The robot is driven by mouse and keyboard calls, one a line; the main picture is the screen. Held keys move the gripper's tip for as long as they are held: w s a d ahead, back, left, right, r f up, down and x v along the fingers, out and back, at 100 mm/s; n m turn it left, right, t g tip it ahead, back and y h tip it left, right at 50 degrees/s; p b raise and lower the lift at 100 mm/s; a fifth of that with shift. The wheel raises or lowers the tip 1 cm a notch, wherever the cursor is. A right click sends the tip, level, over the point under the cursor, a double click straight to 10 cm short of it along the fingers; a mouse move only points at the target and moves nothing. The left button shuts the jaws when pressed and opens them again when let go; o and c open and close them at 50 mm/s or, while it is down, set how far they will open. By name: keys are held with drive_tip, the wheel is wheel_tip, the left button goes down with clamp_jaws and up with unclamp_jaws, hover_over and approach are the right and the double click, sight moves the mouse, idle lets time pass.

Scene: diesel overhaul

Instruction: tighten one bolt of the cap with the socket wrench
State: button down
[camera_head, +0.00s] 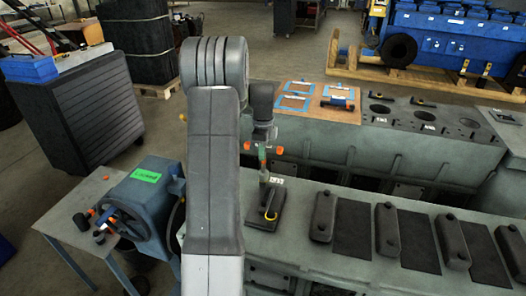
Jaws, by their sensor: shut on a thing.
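My gripper (262,152) points down in the middle of the view, just right of my arm. It is shut on what appears to be the socket wrench (264,175), a thin upright piece below the jaws. I cannot tell whether the wrench sits on a bolt. Dark oblong caps (323,215), (387,229), (452,241) stand in a row to the right. My arm hides the area left of the gripper.
Behind is another block section (400,145) with round bores and an orange-tan board (315,100) holding blue-framed parts. At left stand a side table (75,215) with small tools, a blue machine with a handwheel (125,217), and a dark cabinet (80,105).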

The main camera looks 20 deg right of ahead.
drive_tip(key=m, duration=0.3)
drive_tip(key=shift+m, duration=0.4)
drive_tip(key=shift+r+n, duration=0.1)
drive_tip(key=shift+n, duration=0.2)
